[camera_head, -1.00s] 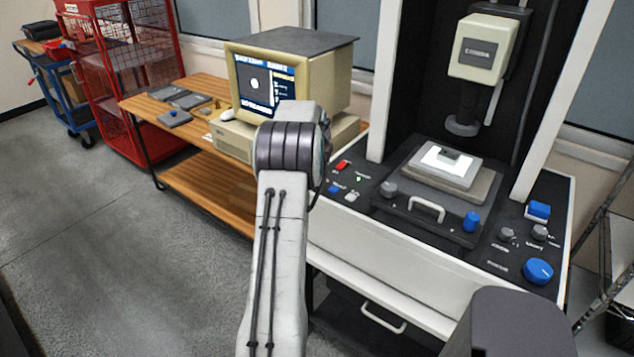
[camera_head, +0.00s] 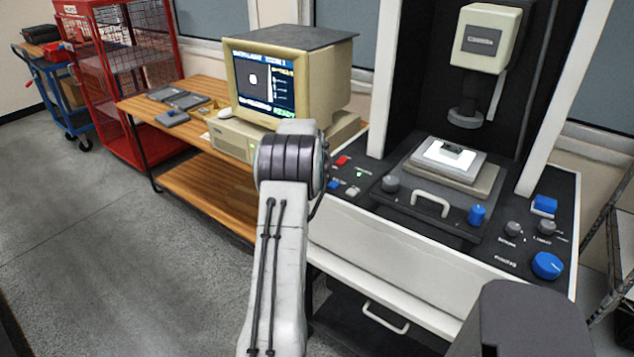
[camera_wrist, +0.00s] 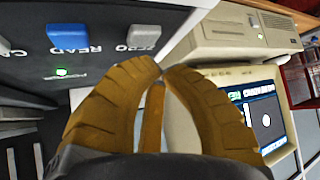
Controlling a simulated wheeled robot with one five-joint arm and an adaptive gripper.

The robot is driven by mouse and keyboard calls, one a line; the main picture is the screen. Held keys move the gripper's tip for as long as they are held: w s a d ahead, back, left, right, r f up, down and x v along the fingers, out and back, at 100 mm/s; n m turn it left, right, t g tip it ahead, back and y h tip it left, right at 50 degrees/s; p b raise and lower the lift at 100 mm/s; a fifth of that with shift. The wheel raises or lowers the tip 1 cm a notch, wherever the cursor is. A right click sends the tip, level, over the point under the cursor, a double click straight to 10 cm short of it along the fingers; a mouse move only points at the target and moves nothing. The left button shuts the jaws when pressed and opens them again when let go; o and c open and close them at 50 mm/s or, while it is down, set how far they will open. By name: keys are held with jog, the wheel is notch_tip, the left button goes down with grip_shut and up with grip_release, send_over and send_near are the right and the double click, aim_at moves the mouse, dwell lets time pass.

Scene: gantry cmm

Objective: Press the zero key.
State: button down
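The zero key (camera_wrist: 144,37) is a light grey key with "ZERO" lettered beside it on the dark panel, at the top of the wrist view. The blue READ key (camera_wrist: 68,36) is to its left. In the head view the zero key (camera_head: 352,191) is a small pale key on the console's left side, by the blue key (camera_head: 335,184). My gripper (camera_wrist: 161,66) has brown ridged fingers with their tips together and nothing seen between them. The tips appear just below the zero key in the wrist view; contact cannot be told. My arm hides the gripper in the head view.
A red key (camera_head: 342,160) and a green light (camera_wrist: 62,72) are on the same panel. The monitor (camera_head: 290,75) stands on the wooden bench (camera_head: 200,190) to the left. The measuring stage (camera_head: 455,180) and several knobs are to the right.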

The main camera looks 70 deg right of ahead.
jog(key=shift+f+b, duration=1)
dwell(2.3)
jog(key=shift+r, duration=0.2)
dwell(0.3)
jog(key=shift+r+p, duration=0.5)
jog(key=shift+r, duration=0.15)
jog(key=shift+r, duration=0.1)
jog(key=shift+r+p, duration=1.6)
jog(key=shift+r, duration=0.8)
